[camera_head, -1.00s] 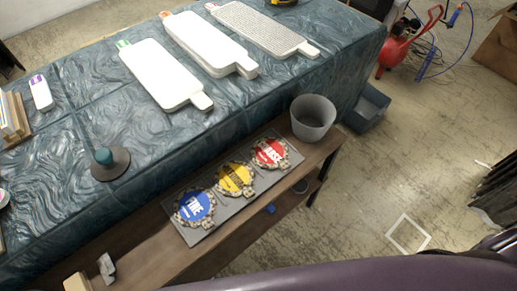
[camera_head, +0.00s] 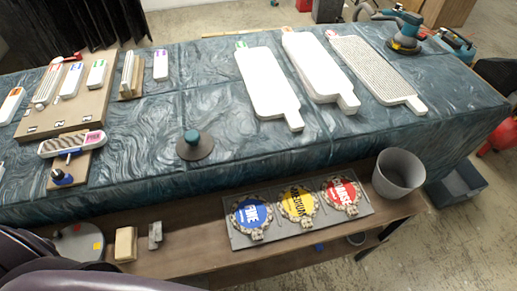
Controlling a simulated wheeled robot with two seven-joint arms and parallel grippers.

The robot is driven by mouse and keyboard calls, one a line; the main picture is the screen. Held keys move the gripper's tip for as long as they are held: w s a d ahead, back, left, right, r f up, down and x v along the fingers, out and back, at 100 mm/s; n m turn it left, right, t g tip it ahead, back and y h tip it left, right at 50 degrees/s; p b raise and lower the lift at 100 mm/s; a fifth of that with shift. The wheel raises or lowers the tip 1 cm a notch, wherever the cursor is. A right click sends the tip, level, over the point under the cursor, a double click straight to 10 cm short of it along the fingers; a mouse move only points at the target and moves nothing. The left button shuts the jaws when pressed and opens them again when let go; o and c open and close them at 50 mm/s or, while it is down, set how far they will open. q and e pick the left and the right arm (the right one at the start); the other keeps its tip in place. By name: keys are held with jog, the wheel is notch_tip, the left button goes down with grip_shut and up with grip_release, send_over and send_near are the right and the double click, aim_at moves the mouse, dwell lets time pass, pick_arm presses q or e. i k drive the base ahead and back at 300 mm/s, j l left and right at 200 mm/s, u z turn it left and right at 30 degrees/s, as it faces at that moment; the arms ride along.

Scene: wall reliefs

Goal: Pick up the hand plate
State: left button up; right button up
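A round grey disc with a teal knob on top (camera_head: 194,146), which looks like the hand plate, lies flat on the blue-green cloth-covered table (camera_head: 225,165), near its front edge. Nothing touches it. Neither of my grippers shows in the head view. Only dark, smooth parts that look like my own arm or body show at the lower left.
White paddle-shaped boards (camera_head: 268,85) lie at the table's back right. A wooden rack with labelled blocks (camera_head: 75,105) stands left. On the lower shelf are a tray of blue, yellow and red discs (camera_head: 240,240) and a grey bucket (camera_head: 398,174). Cloth around the knobbed disc is clear.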

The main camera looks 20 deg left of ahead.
aim_at(195, 145)
jog(key=u, duration=1.5)
